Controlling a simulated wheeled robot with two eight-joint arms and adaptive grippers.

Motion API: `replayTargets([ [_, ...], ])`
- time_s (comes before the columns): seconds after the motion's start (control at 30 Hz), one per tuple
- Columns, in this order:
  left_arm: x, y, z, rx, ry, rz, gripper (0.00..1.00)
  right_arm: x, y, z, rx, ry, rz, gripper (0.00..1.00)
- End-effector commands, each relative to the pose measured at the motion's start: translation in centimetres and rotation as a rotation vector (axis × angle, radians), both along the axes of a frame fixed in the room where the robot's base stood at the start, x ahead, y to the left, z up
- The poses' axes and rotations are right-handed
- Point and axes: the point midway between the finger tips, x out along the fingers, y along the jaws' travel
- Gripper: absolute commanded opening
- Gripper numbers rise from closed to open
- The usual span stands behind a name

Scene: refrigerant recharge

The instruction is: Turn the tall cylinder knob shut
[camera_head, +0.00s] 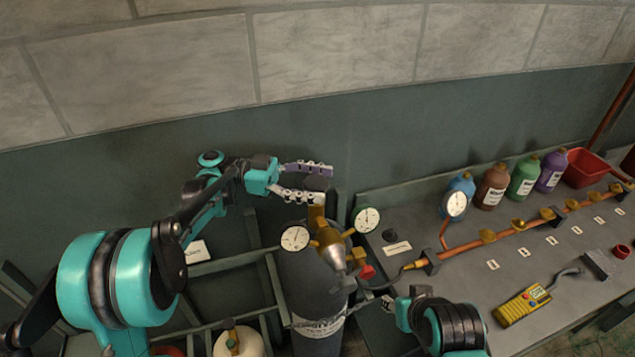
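The tall dark grey cylinder (305,275) stands upright at the lower middle, with a brass valve (328,238) on top. Its knob (318,184), a small greyish-brown cap above the brass stem, shows between the fingers of my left gripper (312,182). The fingers reach in from the left, one on the far side of the knob and one on the near side. I cannot tell whether they press on it. My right gripper (392,302) is low, right of the cylinder, mostly hidden by its own wrist, and its finger state is unclear.
Two gauges flank the valve, left (295,238) and right (366,219). A red valve handle (366,271) and a hose lead to a copper manifold (530,223) on the bench. Several bottles, a red bin (585,168) and a yellow meter (522,305) occupy the bench. A cream tank (240,343) stands lower left.

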Motion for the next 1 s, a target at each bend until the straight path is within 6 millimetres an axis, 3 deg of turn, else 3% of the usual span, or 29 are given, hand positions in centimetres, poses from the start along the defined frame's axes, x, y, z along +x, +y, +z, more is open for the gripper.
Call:
replayTargets([
  [0.37,0.0,0.0,0.9,-0.001,0.0,0.001,0.68,0.0,0.0,0.0,0.0,0.0,0.0,0.4],
  [0.7,0.0,0.0,7.4,0.0,0.0,0.0,0.68,0.0,0.0,0.0,0.0,0.0,0.0,0.4],
  [1.0,0.0,0.0,10.0,0.0,0.0,0.0,0.68,0.0,0.0,0.0,0.0,0.0,0.0,0.4],
])
